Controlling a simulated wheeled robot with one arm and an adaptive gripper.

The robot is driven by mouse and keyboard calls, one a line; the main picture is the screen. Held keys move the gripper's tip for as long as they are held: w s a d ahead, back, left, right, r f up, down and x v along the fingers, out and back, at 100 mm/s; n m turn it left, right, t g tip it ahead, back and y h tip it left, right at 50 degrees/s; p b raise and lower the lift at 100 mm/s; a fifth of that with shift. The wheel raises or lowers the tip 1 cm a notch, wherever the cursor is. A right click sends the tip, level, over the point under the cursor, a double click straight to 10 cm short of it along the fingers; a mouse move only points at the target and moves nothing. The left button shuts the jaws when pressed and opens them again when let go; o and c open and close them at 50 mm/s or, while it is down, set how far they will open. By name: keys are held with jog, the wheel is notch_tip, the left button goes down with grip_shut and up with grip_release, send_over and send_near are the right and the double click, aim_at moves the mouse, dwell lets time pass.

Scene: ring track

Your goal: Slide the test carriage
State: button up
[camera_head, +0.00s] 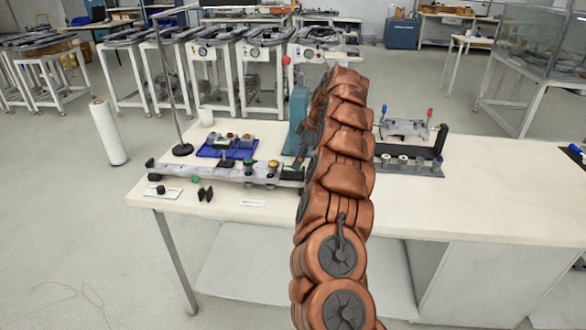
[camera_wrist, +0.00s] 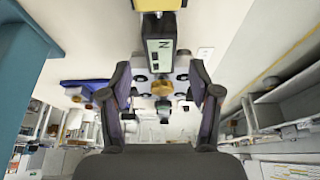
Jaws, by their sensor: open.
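My gripper (camera_wrist: 162,84) is open in the wrist view, its two dark fingers spread wide. A gold knob (camera_wrist: 162,88) appears between the fingers; the gap in depth is hard to judge. Which part is the test carriage is not clear. My brown arm hides the gripper in the head view.
A blue tray (camera_head: 214,152) lies behind the fixture, near a lamp-like stand (camera_head: 182,149). A teal post (camera_head: 299,118) stands close left of my arm. Another fixture (camera_head: 405,166) stands right of it.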

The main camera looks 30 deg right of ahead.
aim_at(273, 170)
jog(key=shift+p+x, duration=0.3)
jog(key=shift+x, duration=2)
jog(key=shift+s, duration=0.1)
grip_shut()
